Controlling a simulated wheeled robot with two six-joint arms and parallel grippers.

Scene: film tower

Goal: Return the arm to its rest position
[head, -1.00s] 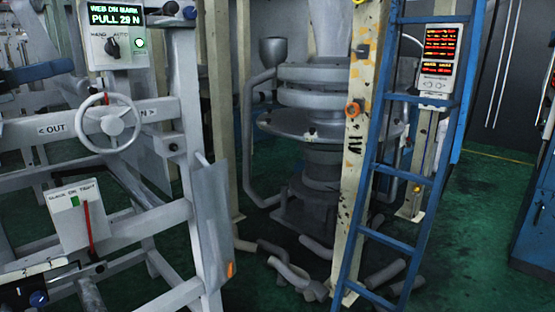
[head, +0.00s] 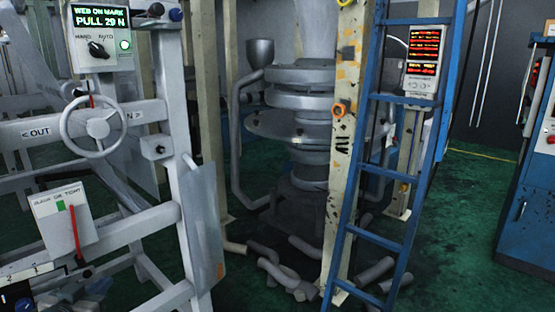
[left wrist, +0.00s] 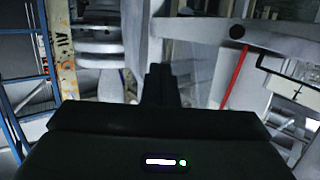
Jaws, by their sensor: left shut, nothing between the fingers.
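My left gripper (left wrist: 160,85) is black and shows in the left wrist view, where its two fingers are together with nothing between them. Its dark body with a white light bar and a green dot fills the bottom of that view. The fingers point toward a pale machine frame; I see no contact. In the head view I cannot make out the gripper's fingers clearly. My right gripper is not in view.
A pale machine frame with a handwheel (head: 92,126) and control box (head: 101,45) stands left. A blue ladder (head: 403,97) leans by a spotted post (head: 345,135). Grey pipe pieces (head: 295,245) lie on the floor.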

